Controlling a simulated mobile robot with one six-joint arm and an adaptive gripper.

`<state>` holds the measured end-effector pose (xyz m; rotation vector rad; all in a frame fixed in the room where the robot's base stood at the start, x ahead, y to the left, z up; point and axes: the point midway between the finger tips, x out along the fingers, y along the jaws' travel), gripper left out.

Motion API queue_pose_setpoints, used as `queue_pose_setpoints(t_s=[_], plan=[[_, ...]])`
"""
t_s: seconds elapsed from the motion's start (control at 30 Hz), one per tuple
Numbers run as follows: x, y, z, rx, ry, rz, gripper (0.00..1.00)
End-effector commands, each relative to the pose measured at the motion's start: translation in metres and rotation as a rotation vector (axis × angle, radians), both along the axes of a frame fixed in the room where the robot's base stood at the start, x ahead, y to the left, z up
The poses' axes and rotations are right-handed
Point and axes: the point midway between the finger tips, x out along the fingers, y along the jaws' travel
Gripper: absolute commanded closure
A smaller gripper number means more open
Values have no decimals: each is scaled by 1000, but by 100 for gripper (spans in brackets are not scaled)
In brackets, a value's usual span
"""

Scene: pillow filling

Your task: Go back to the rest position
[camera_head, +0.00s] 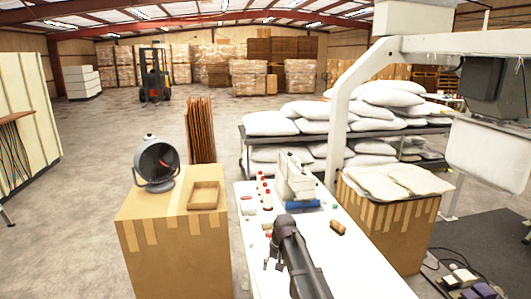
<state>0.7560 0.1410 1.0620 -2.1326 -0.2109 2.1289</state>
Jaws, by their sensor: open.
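My gripper (272,262) is at the lower middle of the view, over the left part of the white table (345,266). My dark arm rises from the bottom edge and hides part of the table. The gripper is small and partly hidden by the arm; its jaws are open, and I see nothing held in them. A white sewing machine (296,178) with a blue base stands on the table beyond the arm.
Red-topped spools (262,190) and a brown block (337,227) lie on the table. A cardboard box (170,245) at left bears a fan (156,163) and an open tray (204,195). Pillows (385,93) fill a rack behind. Open floor lies at left.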

Motion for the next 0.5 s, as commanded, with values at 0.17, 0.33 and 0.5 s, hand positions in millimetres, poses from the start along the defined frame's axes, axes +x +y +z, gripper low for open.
queue_pose_setpoints(t_s=[0.17,0.33,0.5], plan=[[-20,-15,-1,-14,-2,-1,30],[-44,-34,-1,-35,-4,-4,30],[-78,-57,-2,-63,-6,-6,30]])
